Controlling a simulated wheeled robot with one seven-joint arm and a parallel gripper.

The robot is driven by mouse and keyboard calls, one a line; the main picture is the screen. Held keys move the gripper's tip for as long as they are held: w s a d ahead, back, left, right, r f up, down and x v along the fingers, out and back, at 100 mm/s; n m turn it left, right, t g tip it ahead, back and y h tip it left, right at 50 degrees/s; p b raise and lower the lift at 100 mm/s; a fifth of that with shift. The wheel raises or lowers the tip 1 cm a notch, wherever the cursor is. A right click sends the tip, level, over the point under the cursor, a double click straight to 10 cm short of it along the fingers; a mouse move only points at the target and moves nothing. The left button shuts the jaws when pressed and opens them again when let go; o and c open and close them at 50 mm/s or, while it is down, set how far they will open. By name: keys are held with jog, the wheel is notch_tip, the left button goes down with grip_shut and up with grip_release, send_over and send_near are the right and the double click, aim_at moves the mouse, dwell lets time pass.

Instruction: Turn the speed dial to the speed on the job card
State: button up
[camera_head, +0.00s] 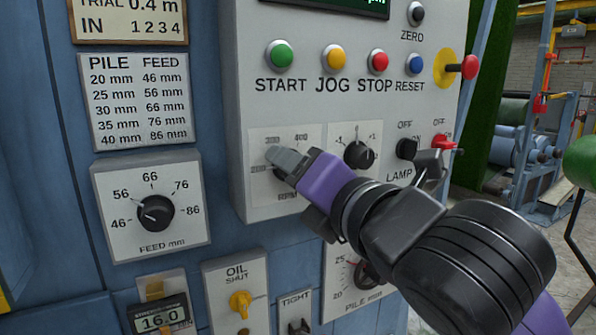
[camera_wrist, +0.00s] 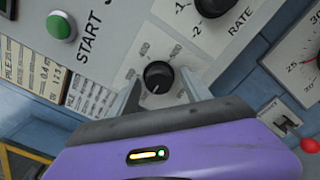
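The speed dial (camera_wrist: 158,77) is a round black knob on a pale plate, marked RPM in the head view. In the wrist view it sits between the two grey fingers of my gripper (camera_head: 284,162), which is open with a small gap visible on each side. In the head view the fingers cover most of the knob; the 300 and 400 marks (camera_head: 301,137) show above it. A short white pointer line shows on the knob, but which mark it meets cannot be read.
The START (camera_head: 280,55), JOG (camera_head: 333,58) and STOP (camera_head: 374,62) buttons are above. A FEED mm dial (camera_head: 156,213) and a PILE/FEED table (camera_head: 140,101) are left.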

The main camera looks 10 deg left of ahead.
jog(key=v, duration=0.7)
jog(key=shift+s+d, duration=0.25)
jog(key=shift+s, duration=0.1)
